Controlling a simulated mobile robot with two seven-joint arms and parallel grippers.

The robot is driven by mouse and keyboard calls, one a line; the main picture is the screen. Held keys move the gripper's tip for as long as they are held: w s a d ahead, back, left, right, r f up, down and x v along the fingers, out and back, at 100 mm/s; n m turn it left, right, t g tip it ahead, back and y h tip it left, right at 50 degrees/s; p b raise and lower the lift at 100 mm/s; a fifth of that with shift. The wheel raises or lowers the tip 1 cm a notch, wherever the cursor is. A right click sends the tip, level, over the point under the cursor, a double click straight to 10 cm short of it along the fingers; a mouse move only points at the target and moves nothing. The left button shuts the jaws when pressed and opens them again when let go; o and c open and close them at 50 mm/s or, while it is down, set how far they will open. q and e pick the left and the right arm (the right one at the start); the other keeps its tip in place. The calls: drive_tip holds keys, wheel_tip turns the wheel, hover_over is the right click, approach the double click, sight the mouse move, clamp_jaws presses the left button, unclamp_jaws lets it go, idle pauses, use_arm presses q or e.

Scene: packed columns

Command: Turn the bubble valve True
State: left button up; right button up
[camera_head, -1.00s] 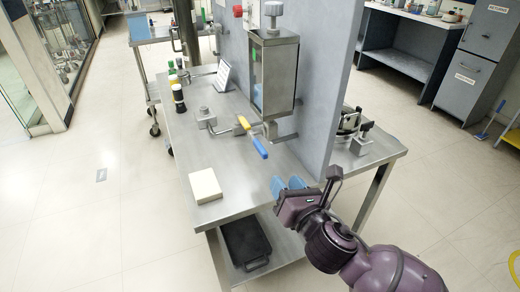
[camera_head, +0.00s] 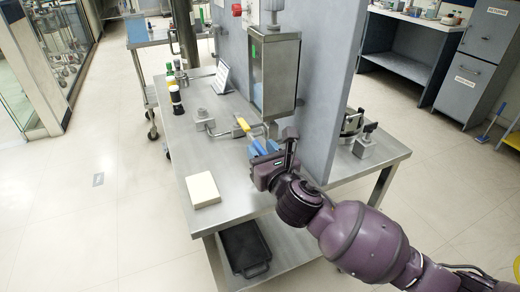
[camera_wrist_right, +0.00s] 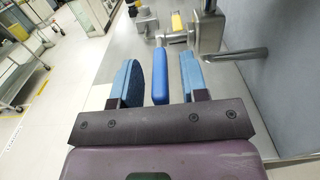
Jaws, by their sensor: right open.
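The bubble valve is on the metal column apparatus (camera_head: 274,75) above the steel table. Its handle has a yellow part (camera_head: 243,124) and a blue grip, which shows in the right wrist view (camera_wrist_right: 160,88). My right gripper (camera_head: 263,150) is open at the handle. In the right wrist view the blue grip lies between the two blue finger pads, with a visible gap on each side. In the head view the gripper hides part of the grip. My left gripper is in neither view.
A grey upright panel (camera_head: 335,80) stands right beside the gripper. A cream block (camera_head: 202,190) lies at the table's front left, with bottles (camera_head: 175,102) behind it. A black tray (camera_head: 244,249) is on the lower shelf. The table's front middle is clear.

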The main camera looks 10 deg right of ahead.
drive_tip(key=shift+w+a, duration=0.2)
drive_tip(key=shift+w, duration=0.3)
clamp_jaws()
